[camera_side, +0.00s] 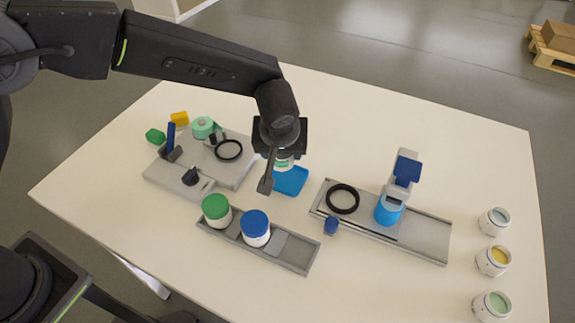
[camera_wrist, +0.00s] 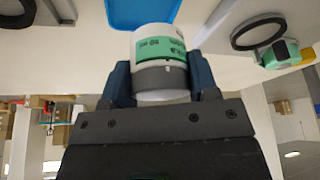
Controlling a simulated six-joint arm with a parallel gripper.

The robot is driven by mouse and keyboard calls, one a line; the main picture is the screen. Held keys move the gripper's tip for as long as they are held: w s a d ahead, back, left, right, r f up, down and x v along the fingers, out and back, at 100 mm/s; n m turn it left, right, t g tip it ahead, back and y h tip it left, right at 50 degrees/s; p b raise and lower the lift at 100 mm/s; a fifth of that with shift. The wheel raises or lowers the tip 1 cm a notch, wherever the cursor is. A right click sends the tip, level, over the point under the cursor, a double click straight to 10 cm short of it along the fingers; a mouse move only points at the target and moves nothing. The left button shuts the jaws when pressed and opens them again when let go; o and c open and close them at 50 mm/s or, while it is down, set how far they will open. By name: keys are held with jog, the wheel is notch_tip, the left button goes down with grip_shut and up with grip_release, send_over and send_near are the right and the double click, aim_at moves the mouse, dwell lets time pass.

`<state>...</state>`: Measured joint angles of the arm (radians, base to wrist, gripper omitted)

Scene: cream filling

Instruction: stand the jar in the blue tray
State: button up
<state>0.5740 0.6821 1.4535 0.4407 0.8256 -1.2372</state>
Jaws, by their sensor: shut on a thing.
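My gripper (camera_wrist: 160,78) is shut on the jar (camera_wrist: 160,50), with a dark finger on each side of it. The jar is white with a green label and a grey band. In the side view the jar (camera_side: 284,164) shows partly behind my gripper (camera_side: 277,166), which hides much of it. The blue tray (camera_side: 291,182) lies on the table just below the jar in the side picture. It also shows in the wrist view (camera_wrist: 140,12), just beyond the jar's end. I cannot tell whether the jar touches the tray.
Left stands a grey fixture (camera_side: 238,173) with a black ring. A grey rack (camera_side: 295,260) in front holds a green-lidded jar (camera_side: 216,210) and a blue-lidded jar (camera_side: 256,228). Right is a rail station (camera_side: 428,236) with a blue cup (camera_side: 389,209). Open jars (camera_side: 493,261) line the right edge.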

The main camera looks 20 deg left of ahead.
aim_at(288, 167)
jog(key=shift+d+f, duration=0.4)
jog(key=shift+d, duration=0.3)
jog(key=shift+f, duration=2)
jog(key=shift+f, duration=0.1)
jog(key=o, duration=1)
jog(key=shift+c, duration=0.2)
jog(key=v, duration=1.2)
jog(key=shift+s, duration=0.1)
